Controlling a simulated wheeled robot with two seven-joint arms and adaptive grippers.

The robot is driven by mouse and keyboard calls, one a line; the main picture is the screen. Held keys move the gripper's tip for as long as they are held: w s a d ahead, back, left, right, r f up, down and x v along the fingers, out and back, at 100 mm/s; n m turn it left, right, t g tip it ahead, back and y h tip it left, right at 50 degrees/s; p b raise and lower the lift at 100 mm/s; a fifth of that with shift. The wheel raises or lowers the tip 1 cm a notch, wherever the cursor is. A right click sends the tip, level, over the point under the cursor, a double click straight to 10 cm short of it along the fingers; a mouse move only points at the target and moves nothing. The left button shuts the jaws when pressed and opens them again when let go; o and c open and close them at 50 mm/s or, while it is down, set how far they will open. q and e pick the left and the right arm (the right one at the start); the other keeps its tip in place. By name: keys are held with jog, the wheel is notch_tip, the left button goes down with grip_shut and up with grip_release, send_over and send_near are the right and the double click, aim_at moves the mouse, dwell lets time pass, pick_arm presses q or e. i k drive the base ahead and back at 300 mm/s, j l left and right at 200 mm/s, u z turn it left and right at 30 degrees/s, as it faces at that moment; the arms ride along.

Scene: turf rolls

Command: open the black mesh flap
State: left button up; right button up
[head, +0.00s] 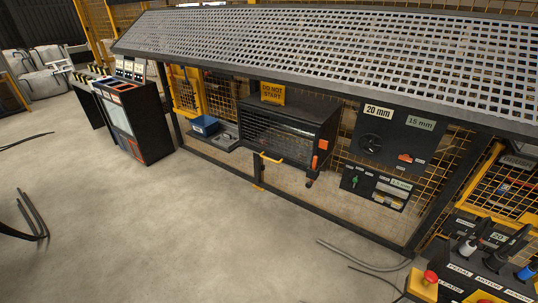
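The black mesh flap (277,133) is the front of a black box-like housing (318,112) in the middle of the head view, under the perforated canopy. A yellow handle (271,158) shows at its lower edge. The flap appears shut, hanging across the front of the housing. An orange part (323,145) sits at the housing's right side. A yellow "DO NOT START" sign (272,93) is on top of the housing. I make out neither of my grippers in the head view, and nothing is touching the flap.
A blue bin (204,125) stands left of the housing, and a black cabinet (133,120) farther left. A labelled black panel (395,138) is to the right. A control console (485,265) with a red button fills the lower right. Cables (365,262) lie on otherwise open concrete floor.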

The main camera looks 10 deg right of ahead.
aim_at(318, 142)
jog(key=i+z, duration=0.1)
jog(key=i, duration=0.4)
jog(key=i+j+z, duration=0.15)
jog(key=i, duration=0.35)
jog(key=i+l, duration=0.2)
jog(key=i, duration=0.15)
jog(key=i+l, duration=0.2)
jog(key=i, duration=0.2)
